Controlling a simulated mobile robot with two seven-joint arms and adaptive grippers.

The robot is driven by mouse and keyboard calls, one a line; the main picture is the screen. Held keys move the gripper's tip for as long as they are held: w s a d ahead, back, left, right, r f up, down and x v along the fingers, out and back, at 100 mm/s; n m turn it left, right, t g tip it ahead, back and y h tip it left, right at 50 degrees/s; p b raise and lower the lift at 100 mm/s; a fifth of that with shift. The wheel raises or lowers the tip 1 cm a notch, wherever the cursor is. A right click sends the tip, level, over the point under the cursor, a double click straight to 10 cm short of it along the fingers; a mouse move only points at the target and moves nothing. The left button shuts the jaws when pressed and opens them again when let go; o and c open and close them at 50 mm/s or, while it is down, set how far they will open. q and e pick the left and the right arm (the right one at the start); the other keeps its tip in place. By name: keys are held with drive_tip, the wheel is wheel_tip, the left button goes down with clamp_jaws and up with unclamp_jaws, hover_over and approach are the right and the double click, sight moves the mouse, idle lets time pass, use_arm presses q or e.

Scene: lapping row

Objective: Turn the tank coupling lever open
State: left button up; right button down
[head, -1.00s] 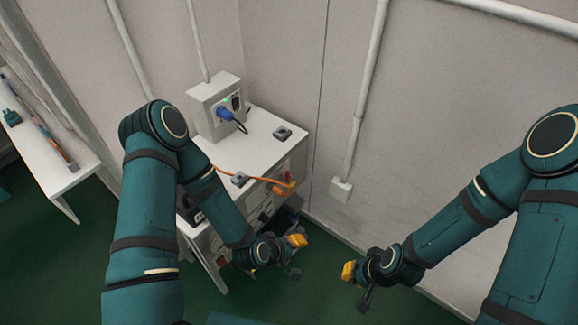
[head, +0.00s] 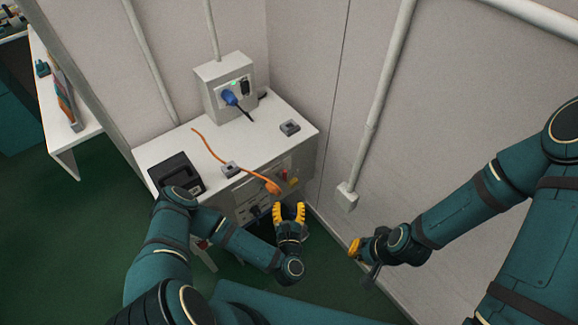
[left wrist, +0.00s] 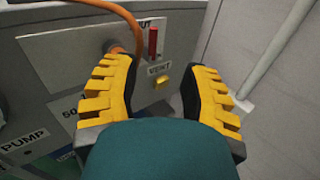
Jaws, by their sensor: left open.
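A red lever (left wrist: 153,42) stands upright on the white cabinet's front panel in the left wrist view, below a partly hidden label ending in "UT". It is small in the head view (head: 284,173). An orange hose (left wrist: 128,22) runs down to the panel left of the lever. A yellow piece (left wrist: 161,83) sits under the "VENT" label. My left gripper (head: 289,208) is open and empty in front of the panel; in the left wrist view its yellow fingers (left wrist: 160,68) frame the VENT piece, apart from the lever. My right gripper (head: 356,250) hangs near the right wall; its jaw opening is unclear.
The white cabinet (head: 262,135) carries a black case (head: 176,174), small grey blocks and a grey socket box (head: 224,85) with a blue plug. A wall conduit (head: 378,110) ends in a box right of the cabinet. A side shelf (head: 75,150) stands at left.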

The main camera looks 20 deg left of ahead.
sight(285, 173)
use_arm(q)
drive_tip(key=shift+n+y, duration=0.4)
drive_tip(key=shift+n, duration=0.2)
drive_tip(key=b+x, duration=0.1)
drive_tip(key=x, duration=0.6)
drive_tip(key=b+x, duration=0.1)
drive_tip(key=x, duration=0.6)
drive_tip(key=shift+s+a+f, duration=0.1)
drive_tip(key=shift+s+a, duration=0.05)
drive_tip(key=shift+a, duration=0.05)
clamp_jaws()
